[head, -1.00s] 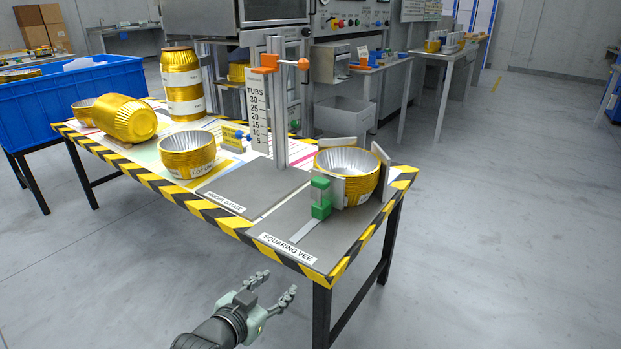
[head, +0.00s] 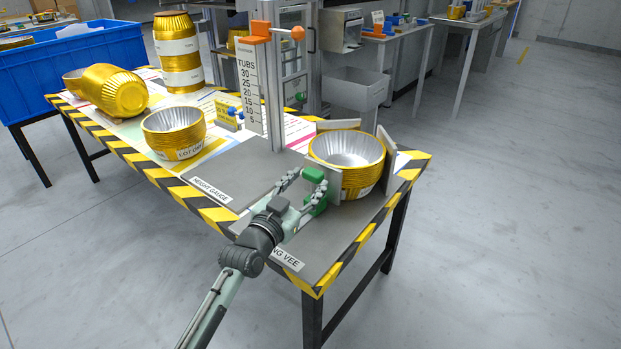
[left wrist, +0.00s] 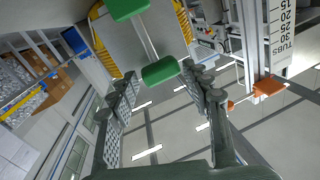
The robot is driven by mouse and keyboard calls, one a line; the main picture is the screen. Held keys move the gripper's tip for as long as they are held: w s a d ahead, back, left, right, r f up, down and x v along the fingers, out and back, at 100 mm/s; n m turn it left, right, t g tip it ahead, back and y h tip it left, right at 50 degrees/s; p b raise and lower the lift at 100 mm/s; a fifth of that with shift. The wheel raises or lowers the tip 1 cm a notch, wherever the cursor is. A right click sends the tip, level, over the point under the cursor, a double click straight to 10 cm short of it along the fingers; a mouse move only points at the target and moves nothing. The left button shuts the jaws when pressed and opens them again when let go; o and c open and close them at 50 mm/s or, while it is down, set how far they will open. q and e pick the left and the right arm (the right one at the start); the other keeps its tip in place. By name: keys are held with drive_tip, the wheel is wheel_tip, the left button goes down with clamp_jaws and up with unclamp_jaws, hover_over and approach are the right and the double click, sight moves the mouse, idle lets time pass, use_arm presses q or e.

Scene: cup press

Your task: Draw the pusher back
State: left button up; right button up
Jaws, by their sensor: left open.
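The pusher's green handle (head: 314,174) stands upright on the squaring vee plate, also seen in the left wrist view (left wrist: 160,71). Its grey pusher plate (head: 336,186) is close against the stack of gold foil tubs (head: 362,180); whether they touch is unclear. The stack sits between the pusher and the vee's upright walls (head: 389,172). My left gripper (head: 305,185) is open, with its fingers at either side of the green handle. In the left wrist view the handle's upper end shows between the fingertips (left wrist: 160,82). My right gripper is not in view.
The height gauge (head: 275,95), with its orange slider, stands behind and left of the gripper. Striped tape marks the table edge (head: 340,265). Floor at the right is clear.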

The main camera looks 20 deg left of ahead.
use_arm(q)
drive_tip(key=shift+w+d, duration=0.15)
drive_tip(key=shift+w, duration=0.85)
clamp_jaws()
